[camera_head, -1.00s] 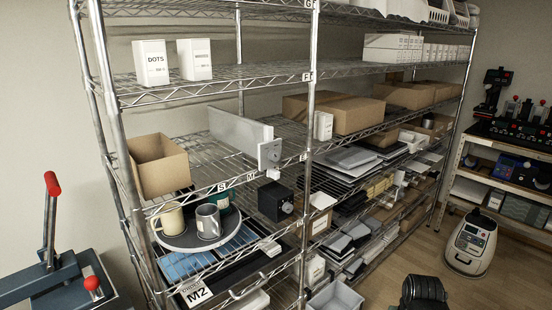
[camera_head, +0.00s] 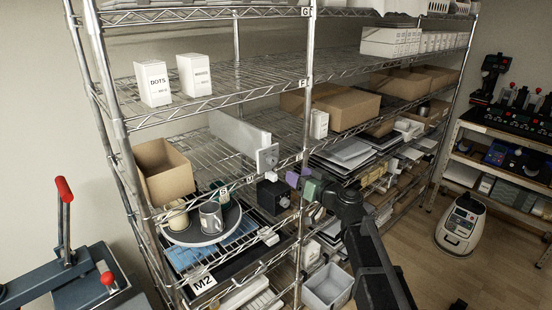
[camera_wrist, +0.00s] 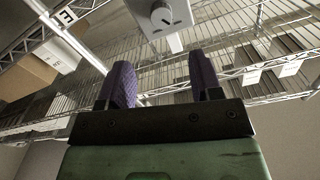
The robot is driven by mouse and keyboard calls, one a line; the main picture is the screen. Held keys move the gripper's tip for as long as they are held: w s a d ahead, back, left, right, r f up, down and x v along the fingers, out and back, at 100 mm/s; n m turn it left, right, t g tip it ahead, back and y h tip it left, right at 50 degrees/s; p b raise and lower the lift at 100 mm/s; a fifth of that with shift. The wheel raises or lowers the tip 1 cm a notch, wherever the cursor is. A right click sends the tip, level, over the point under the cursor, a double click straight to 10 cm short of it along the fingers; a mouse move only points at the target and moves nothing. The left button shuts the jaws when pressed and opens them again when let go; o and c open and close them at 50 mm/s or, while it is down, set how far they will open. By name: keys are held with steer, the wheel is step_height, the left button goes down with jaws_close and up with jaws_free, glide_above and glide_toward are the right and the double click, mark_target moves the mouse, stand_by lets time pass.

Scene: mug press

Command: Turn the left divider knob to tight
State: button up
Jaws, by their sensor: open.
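The divider is a pale grey upright panel (camera_head: 238,135) on the middle shelf. Its front end carries a light plate (camera_head: 267,158) with a knob too small to read in the head view. The wrist view shows a white plate (camera_wrist: 150,8) at the top centre, with a round dial on it (camera_wrist: 162,15) bearing a dark slot or pointer. Any tight mark is not legible. My gripper (camera_head: 293,179) is to the right of and lower than the plate in the head view. Its two purple fingers (camera_wrist: 163,80) are open, empty and apart from the knob.
An open cardboard box (camera_head: 165,173) and a round tray (camera_head: 200,240) with mugs (camera_head: 211,217) are to the left. A black box (camera_head: 273,195) sits just below the plate. Shelf edges and a metal post (camera_head: 305,130) are close to my gripper.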

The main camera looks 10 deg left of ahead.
mark_target(274, 162)
steer(key=x, duration=1)
steer(key=shift+w+a, duration=0.1)
steer(key=shift+a, duration=0.3)
steer(key=c, duration=0.9)
